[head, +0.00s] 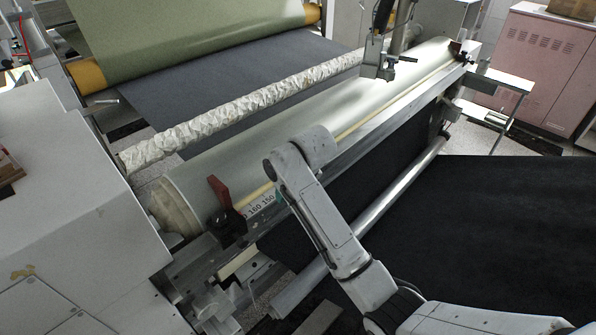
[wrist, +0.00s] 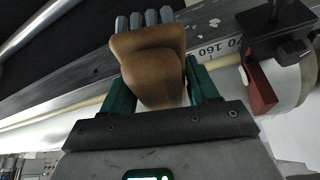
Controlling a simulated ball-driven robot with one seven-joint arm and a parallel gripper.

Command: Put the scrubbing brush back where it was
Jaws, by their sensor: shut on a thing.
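The scrubbing brush (wrist: 150,58) has a brown wooden body and thick grey bristles. In the wrist view it sits between the green fingers of my gripper (wrist: 160,90), which is shut on it. Its bristles point away from my palm, over the dark edge of a metal beam (wrist: 70,72) with a printed number scale. I cannot tell whether the brush touches the beam. In the head view my arm hides the brush and nearly all of the gripper, close to the front end of the long roller machine.
A red lever on a black clamp (head: 224,196) stands left of my arm; its red part (wrist: 257,88) is just right of the gripper in the wrist view. A pale roller (head: 190,196) runs beside the beam. Dark sheet material (head: 500,220) spreads at right.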

